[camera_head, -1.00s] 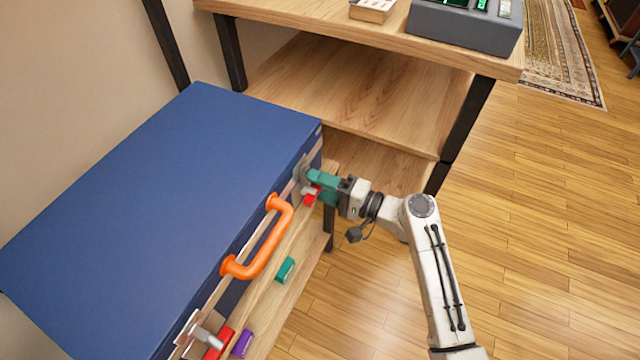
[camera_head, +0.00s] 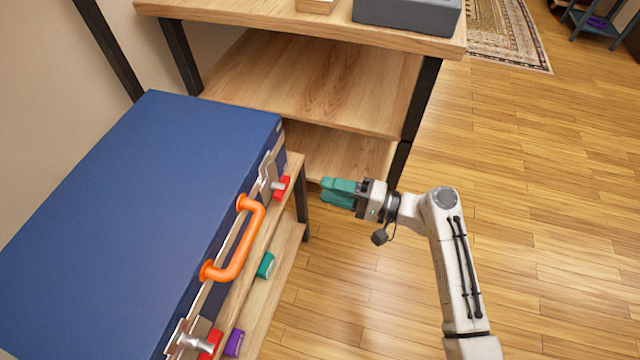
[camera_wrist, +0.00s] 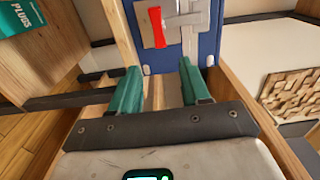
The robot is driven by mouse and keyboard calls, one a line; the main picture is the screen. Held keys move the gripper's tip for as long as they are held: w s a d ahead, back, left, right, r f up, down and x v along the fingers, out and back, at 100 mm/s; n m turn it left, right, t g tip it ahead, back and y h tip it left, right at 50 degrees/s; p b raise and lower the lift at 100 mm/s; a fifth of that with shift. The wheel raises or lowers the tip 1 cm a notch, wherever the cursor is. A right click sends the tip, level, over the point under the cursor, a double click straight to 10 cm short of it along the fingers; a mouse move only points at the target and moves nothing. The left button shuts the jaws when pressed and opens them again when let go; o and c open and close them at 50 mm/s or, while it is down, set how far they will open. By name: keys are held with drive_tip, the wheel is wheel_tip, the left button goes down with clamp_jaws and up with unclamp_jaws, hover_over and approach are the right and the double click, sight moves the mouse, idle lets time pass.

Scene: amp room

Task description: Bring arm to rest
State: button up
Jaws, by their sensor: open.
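My gripper (camera_head: 323,192) has teal fingers and is open and empty. In the head view it is to the right of a blue case (camera_head: 150,200), apart from it, over the gap by the shelf. The case has an orange handle (camera_head: 240,240) and metal latches with red tabs. The far latch (camera_head: 270,180) is nearest my gripper. In the wrist view the two teal fingers stand apart (camera_wrist: 160,85), and the latch's red tab (camera_wrist: 157,27) shows beyond them on the blue case.
A wooden shelf unit (camera_head: 310,80) with dark legs stands beyond the case. A teal box (camera_head: 265,265) and a purple box (camera_head: 234,343) are on the ledge below the case. The wooden floor (camera_head: 540,200) on the right is clear. A rug (camera_head: 495,35) lies at the back.

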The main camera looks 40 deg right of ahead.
idle(0.6)
drive_tip(key=s+a+f+n+g+h, duration=0.3)
drive_tip(key=s+a+f+n+g, duration=0.35)
drive_tip(key=s+f+g, duration=0.3)
drive_tip(key=s+d+r+n+g+h, duration=0.2)
drive_tip(key=s+d+h, duration=0.15)
drive_tip(key=s, duration=0.35)
drive_tip(key=s+d+r+n+g+h, duration=0.1)
drive_tip(key=s+d+n+g+h, duration=0.15)
drive_tip(key=s+h, duration=0.35)
wheel_tip(320, 180, up, 27)
drive_tip(key=y+p, duration=0.1)
drive_tip(key=p, duration=2.6)
drive_tip(key=shift+f+m+y, duration=0.2)
drive_tip(key=shift+m+y, duration=0.15)
drive_tip(key=shift+m, duration=0.05)
drive_tip(key=shift+s+d, duration=0.1)
